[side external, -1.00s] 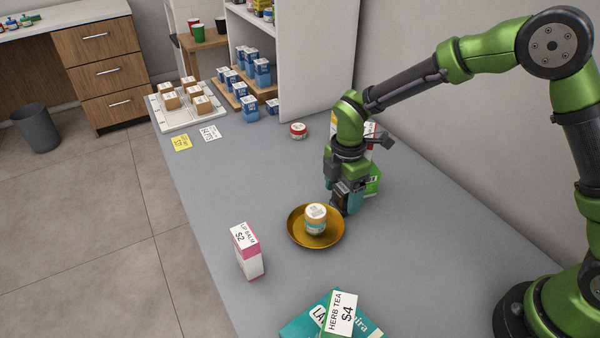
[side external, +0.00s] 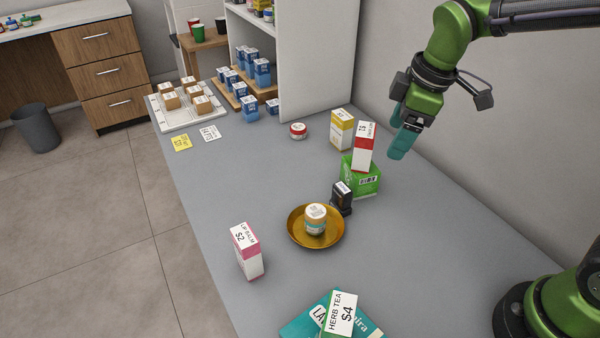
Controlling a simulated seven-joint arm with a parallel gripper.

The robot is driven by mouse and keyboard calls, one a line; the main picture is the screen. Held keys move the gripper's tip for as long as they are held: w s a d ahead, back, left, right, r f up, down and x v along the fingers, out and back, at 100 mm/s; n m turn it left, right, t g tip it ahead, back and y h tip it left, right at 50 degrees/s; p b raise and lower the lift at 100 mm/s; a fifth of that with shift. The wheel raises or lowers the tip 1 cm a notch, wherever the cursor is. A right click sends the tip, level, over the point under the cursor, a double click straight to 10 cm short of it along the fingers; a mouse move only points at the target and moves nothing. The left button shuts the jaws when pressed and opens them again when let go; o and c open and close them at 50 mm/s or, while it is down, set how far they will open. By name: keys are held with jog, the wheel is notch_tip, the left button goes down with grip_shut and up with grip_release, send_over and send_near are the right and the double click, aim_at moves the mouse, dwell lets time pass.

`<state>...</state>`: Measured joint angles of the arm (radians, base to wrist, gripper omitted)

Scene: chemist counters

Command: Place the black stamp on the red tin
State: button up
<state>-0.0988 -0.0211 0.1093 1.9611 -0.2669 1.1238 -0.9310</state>
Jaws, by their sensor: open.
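The black stamp (side external: 341,199) stands upright on the grey counter, just behind and right of the brass dish; I cannot tell if they touch. A white label is on its top. The red tin (side external: 298,131), small and round with a pale label on its lid, sits farther back on the counter, apart from the stamp, with nothing on it. My gripper (side external: 402,146) is open and empty, raised to the right of the stamp, beyond the green box. Its teal fingers point down, and one partly hides the other.
The brass dish (side external: 295,233) holds a small jar (side external: 315,219). Right of the stamp, a red-and-white box (side external: 364,147) stands on a green box (side external: 361,181), with a yellow box (side external: 341,130) behind. A lip balm box (side external: 247,254) stands front left. Counter between stamp and tin is clear.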

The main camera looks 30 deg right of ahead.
jog(key=s+d+r+m+t, duration=0.2)
jog(key=s+r+m, duration=0.1)
jog(key=s+m, duration=0.2)
jog(key=shift+s+d+m, duration=0.4)
jog(key=s+m+t, duration=0.1)
jog(key=s+m, duration=0.1)
jog(key=s+d+m, duration=0.1)
jog(key=s+m, duration=0.1)
jog(key=s+d+m+t+y, duration=0.1)
jog(key=s+m, duration=0.1)
jog(key=m, duration=0.1)
jog(key=shift+s+t, duration=0.1)
jog(key=shift+t, duration=0.2)
jog(key=shift+c, duration=0.3)
jog(key=shift+s+m, duration=0.15)
jog(key=shift+m, duration=0.15)
jog(key=shift+c, duration=1.2)
jog(key=shift+f, duration=0.1)
jog(key=c, duration=0.4)
